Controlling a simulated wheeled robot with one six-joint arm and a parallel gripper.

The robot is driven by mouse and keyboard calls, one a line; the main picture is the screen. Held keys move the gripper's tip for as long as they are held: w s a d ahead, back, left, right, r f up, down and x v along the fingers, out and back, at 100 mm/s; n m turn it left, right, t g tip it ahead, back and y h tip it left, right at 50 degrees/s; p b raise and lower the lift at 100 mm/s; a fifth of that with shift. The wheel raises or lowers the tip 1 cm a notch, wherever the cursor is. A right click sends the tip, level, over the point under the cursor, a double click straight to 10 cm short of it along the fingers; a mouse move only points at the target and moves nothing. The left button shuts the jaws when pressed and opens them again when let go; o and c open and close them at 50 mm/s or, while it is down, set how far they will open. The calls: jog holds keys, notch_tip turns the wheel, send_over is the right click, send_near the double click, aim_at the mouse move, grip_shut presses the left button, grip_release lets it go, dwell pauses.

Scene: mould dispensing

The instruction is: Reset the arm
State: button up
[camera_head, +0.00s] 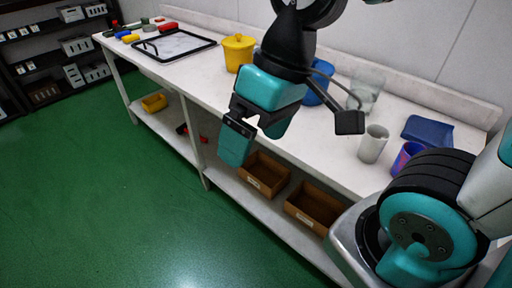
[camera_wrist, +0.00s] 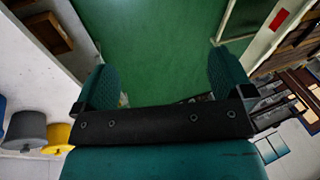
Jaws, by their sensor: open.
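My gripper (camera_head: 258,138) hangs in the air at the front edge of the white bench (camera_head: 215,92), pointing down and slightly towards the green floor. Its two teal fingers stand apart with nothing between them. In the wrist view the spread fingers of my gripper (camera_wrist: 164,78) frame only green floor (camera_wrist: 150,35). My arm reaches in from the right and hides part of the bench behind it.
Cardboard bins (camera_head: 264,174) sit below. Open floor lies left.

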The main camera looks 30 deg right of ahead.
jog(key=s+a+n, duration=0.2)
jog(key=s, duration=0.1)
jog(key=shift+w, duration=0.1)
dwell(0.3)
